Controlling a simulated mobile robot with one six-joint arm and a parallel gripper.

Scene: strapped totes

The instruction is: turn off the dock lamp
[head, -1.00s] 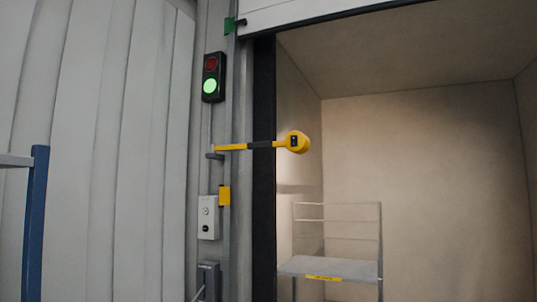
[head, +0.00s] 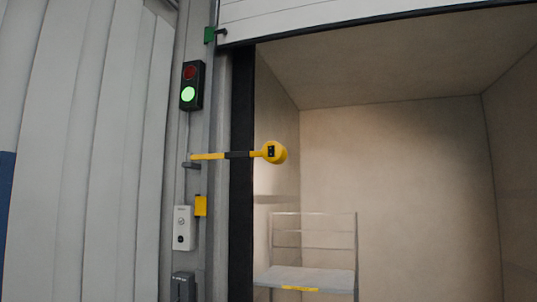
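The dock lamp (head: 274,152) is a round yellow head on the end of a yellow and black arm (head: 228,155). The arm reaches right from the post beside the dock opening. A small dark switch plate (head: 270,151) shows on the side of the head facing me. The inner wall behind the lamp is brightly lit, but the lamp's face is turned away from me. My gripper is not in view.
A signal box (head: 192,86) with its green light lit hangs on the wall left of the lamp. Below are a pale control box (head: 183,228) and a grey box (head: 183,287). A grey cart (head: 310,278) stands inside the opening. A raised door (head: 350,15) is overhead.

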